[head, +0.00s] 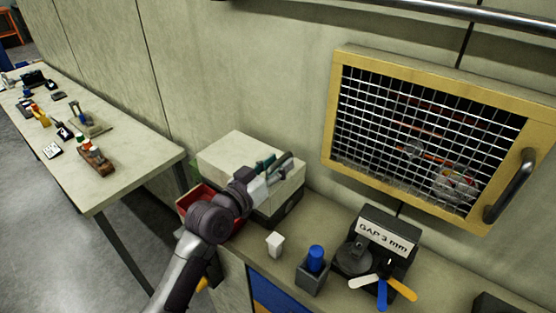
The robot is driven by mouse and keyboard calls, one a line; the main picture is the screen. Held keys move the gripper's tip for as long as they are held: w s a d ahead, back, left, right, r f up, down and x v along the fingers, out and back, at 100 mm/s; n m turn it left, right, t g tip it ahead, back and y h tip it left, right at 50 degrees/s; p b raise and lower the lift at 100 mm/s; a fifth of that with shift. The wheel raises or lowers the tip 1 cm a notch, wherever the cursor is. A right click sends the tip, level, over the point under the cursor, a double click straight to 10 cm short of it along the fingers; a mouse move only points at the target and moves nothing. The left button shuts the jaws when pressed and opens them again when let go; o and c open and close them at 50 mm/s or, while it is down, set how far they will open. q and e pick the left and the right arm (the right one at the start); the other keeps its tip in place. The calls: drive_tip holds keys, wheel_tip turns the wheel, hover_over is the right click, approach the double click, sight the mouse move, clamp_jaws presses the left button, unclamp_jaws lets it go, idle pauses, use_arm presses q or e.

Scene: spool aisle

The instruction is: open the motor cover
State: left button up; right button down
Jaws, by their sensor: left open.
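The motor cover (425,133) is a wire-mesh panel in a yellow frame on the wall at the upper right. It looks shut, flush in its place. A dark bar handle (511,186) stands out on the right side of its frame. Reddish and metallic parts show dimly behind the mesh. My left gripper (279,163) is open, in front of or over the beige box, well left of the cover and apart from the handle. Nothing shows between its fingers. My right gripper is not in view.
Below the cover, the bench holds a beige box (232,151), a red bin (194,199), a small white block (275,244), a grey cup with a blue piece (312,278) and a dark stand marked "GAP 3 mm" (388,238). A long table (125,165) with tools stands left.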

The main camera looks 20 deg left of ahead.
use_arm(q)
drive_tip(key=shift+w+d, duration=0.1)
drive_tip(key=shift+w, duration=0.15)
clamp_jaws()
idle(0.3)
